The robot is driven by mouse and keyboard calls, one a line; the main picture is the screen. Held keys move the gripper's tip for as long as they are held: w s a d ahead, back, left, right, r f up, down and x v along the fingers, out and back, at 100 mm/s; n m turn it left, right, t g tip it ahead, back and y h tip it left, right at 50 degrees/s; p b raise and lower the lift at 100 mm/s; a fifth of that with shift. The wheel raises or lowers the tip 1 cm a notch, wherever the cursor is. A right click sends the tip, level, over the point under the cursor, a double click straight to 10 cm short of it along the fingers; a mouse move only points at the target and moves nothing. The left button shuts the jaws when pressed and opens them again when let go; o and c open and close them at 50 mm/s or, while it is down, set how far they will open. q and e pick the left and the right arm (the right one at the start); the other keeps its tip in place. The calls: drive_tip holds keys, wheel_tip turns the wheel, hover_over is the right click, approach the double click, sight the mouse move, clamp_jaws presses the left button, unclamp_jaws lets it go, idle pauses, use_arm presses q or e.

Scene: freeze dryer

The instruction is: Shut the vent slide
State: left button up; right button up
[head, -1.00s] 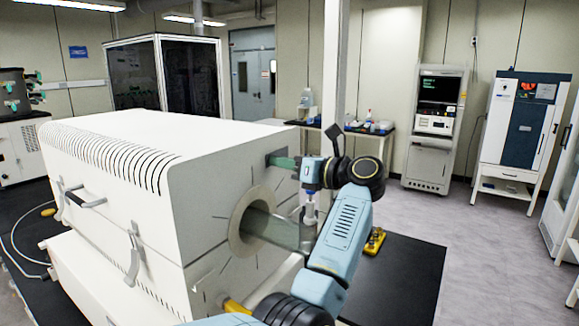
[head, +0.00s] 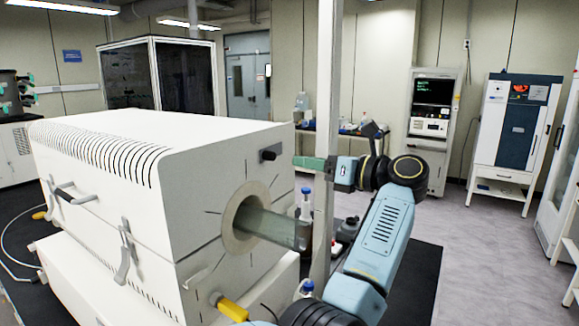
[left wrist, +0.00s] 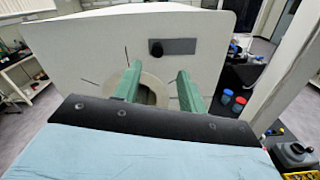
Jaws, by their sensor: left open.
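The vent slide shows as a dark round knob (head: 268,155) on a grey strip, high on the end face of the white freeze dryer (head: 215,265). In the left wrist view the knob (left wrist: 156,49) is at the left end of the grey strip (left wrist: 181,46). My left gripper (head: 303,162) has green fingers pointing at that face. It is to the right of the knob and apart from it. In the left wrist view the two fingers (left wrist: 158,72) are spread with nothing between them. My right gripper is not in view.
Below the knob, a glass tube (head: 270,226) sticks out of a round port (head: 234,232). Blue-capped bottles (head: 305,205) and a pale post (head: 325,120) stand near my left arm. A yellow-handled part (head: 232,309) juts out low on the end face.

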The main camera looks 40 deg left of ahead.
use_arm(q)
drive_tip(key=shift+w+d+b, duration=0.15)
drive_tip(key=shift+d+b, duration=0.1)
drive_tip(key=shift+d, duration=1.05)
drive_tip(key=shift+w+d+b, duration=0.1)
drive_tip(key=shift+d+b, duration=0.15)
drive_tip(key=shift+d, duration=1.05)
